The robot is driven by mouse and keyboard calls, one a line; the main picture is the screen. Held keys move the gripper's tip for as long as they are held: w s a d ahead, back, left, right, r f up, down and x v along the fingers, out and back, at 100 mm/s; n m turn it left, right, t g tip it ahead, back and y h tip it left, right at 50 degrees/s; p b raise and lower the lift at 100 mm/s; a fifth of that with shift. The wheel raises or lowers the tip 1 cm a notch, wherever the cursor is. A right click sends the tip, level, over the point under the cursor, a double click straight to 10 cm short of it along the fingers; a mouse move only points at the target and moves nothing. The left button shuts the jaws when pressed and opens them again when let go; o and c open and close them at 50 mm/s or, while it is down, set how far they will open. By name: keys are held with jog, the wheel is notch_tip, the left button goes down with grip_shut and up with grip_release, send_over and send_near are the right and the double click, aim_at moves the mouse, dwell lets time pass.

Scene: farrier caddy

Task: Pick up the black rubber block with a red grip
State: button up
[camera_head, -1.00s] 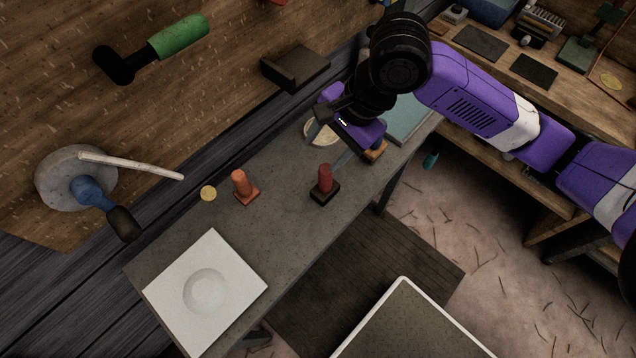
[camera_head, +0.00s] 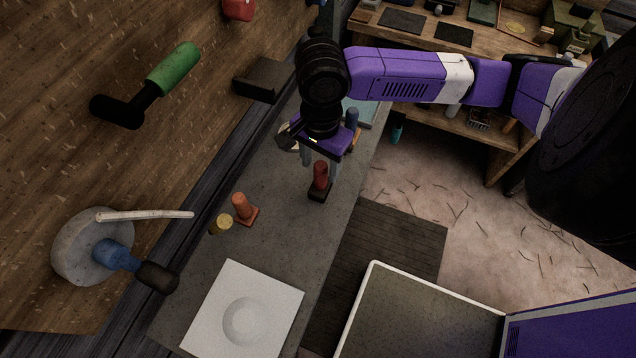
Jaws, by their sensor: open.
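The black rubber block (camera_head: 319,195) with its upright red grip (camera_head: 320,172) stands on the grey bench top. My gripper (camera_head: 320,170) is open, pointing down, with its fingers seen on either side of the red grip. I cannot tell from this one view whether the fingers are level with the grip or still above and behind it. No contact is clearly visible.
An orange block with a grip (camera_head: 243,208) and a yellow round piece (camera_head: 221,224) stand to the left. A white plate with a round hollow (camera_head: 273,326) lies at the near end. A blue-gripped piece (camera_head: 352,118) stands behind my gripper. The bench's right edge is close to the block.

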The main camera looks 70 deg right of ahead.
aim_at(321, 179)
jog(key=shift+f, duration=2.2)
grip_shut()
